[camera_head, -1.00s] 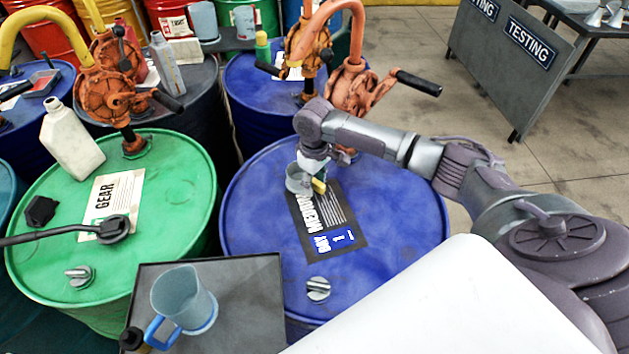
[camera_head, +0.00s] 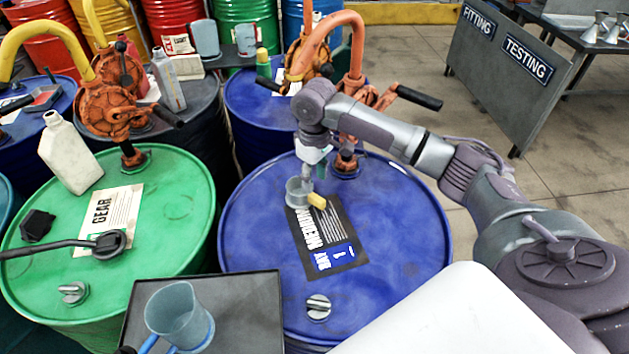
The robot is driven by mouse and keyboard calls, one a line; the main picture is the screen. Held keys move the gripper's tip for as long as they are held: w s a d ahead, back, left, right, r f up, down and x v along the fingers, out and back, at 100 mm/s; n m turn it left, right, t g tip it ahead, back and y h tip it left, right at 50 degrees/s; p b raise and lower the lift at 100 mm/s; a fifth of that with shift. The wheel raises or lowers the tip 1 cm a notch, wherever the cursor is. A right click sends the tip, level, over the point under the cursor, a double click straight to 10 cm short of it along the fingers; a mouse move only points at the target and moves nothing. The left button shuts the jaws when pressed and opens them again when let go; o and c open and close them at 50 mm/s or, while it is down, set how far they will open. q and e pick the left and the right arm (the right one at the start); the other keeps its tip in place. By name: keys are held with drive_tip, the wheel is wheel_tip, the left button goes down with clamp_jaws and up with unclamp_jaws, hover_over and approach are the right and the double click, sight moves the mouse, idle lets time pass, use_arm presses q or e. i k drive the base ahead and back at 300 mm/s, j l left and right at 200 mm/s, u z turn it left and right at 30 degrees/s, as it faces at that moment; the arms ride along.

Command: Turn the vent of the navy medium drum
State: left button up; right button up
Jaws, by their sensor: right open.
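The navy medium drum (camera_head: 400,260) stands in the middle, with a black-and-white label (camera_head: 328,238) on its lid. Its vent looks to be the silver ridged knob (camera_head: 319,307) near the lid's front edge. My right gripper (camera_head: 314,164) hangs over the back of the lid, beyond the label and well apart from the knob. It is open; its fingers are small and partly hidden by the wrist. A small grey cup-like piece (camera_head: 299,192) and a yellow piece (camera_head: 317,201) show just below it; I cannot tell whether it touches them. My left gripper is out of view.
An orange pump (camera_head: 347,160) stands at the lid's back, close to my right arm. The green drum (camera_head: 165,215) at left carries a pale bottle (camera_head: 70,155) and a long-handled black tool (camera_head: 108,244). A dark tray (camera_head: 250,300) with a blue-grey jug (camera_head: 180,315) is in front.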

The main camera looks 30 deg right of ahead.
sight(321, 305)
drive_tip(key=k, duration=1.5)
